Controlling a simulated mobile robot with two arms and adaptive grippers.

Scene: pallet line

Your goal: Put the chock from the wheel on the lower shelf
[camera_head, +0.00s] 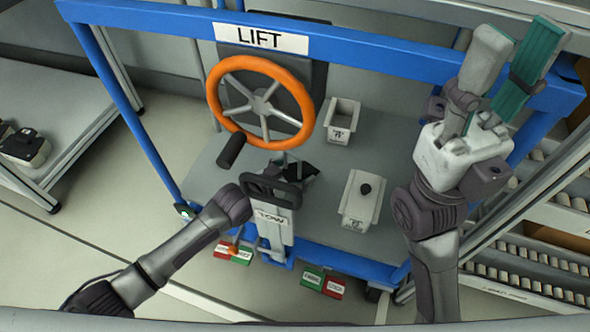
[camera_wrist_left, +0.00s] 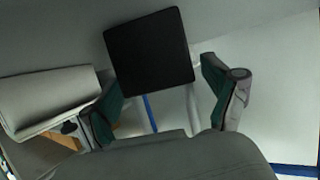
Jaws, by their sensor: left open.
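I cannot pick out the chock with certainty. A dark caster wheel (camera_head: 373,293) shows partly at the cart's front right. My left arm reaches in from the left, and its end is hidden near the black handle in the head view. In the left wrist view my left gripper (camera_wrist_left: 161,76) is open, its teal-padded fingers wide apart. A flat black square (camera_wrist_left: 150,42) shows between them; contact cannot be told. My right gripper (camera_head: 512,50) is raised over the cart's right side, fingers apart and empty. Which surface is the lower shelf is unclear.
A grey rack (camera_head: 50,190) stands left, roller shelves (camera_head: 525,270) right. Floor between is clear.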

